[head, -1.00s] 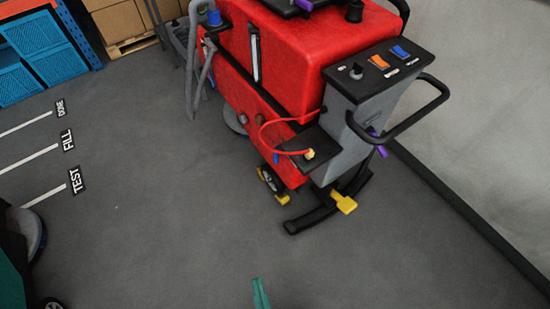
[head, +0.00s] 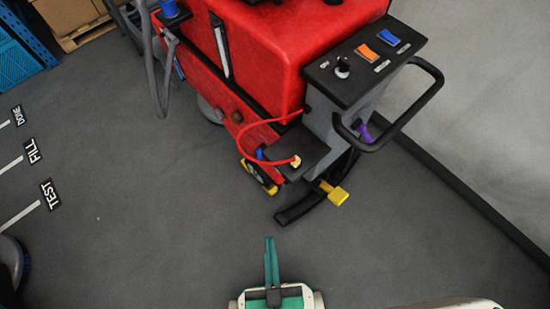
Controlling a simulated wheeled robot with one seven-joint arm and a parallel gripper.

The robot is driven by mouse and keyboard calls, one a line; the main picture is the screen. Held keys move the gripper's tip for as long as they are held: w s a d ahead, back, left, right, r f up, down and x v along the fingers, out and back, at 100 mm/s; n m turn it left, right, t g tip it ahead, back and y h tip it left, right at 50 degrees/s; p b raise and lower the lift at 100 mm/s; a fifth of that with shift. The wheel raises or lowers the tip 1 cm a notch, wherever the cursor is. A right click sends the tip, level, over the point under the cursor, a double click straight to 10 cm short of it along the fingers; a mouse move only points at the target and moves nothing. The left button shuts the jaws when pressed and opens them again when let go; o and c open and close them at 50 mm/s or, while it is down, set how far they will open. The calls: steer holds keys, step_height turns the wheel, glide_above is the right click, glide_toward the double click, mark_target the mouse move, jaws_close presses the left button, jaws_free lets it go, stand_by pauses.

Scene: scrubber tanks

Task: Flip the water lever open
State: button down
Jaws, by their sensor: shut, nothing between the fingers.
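A red floor scrubber (head: 260,50) stands ahead of my gripper. Several parts could be the water lever, and I cannot tell which it is: a small blue piece (head: 260,153) low by the rear wheel, a blue piece (head: 179,68) on the left side by the grey hose, and a purple piece (head: 367,132) under the handle. Whether any of them is open or closed is too small to tell. My gripper (head: 270,241), with teal fingers, is at the bottom middle. It is shut and empty, in front of the scrubber's rear and apart from it.
The scrubber's black push handle (head: 425,100) juts out to the right. A yellow pedal (head: 337,195) and black curved squeegee (head: 295,211) stick out low at the rear. A dark kerb (head: 480,205) edges the floor at right.

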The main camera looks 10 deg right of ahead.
steer(key=w+d+f+m+g, duration=0.2)
steer(key=w+f+m, duration=0.1)
steer(key=f, duration=0.6)
steer(key=w+d+f+m+g, duration=0.1)
steer(key=w+d+f+m, duration=0.15)
steer(key=f, duration=0.65)
steer(key=w+d+f+m+g, duration=0.2)
steer(key=w+f, duration=0.1)
steer(key=f, duration=0.7)
steer(key=w+m+t+y, duration=0.2)
steer(key=w+m+y, duration=0.3)
steer(key=w, duration=1.1)
steer(key=shift+w+f+t+y, duration=0.4)
steer(key=shift+f+y, duration=0.05)
steer(key=shift+y, duration=0.15)
steer(key=shift+a+m, duration=0.1)
steer(key=shift+m, duration=0.15)
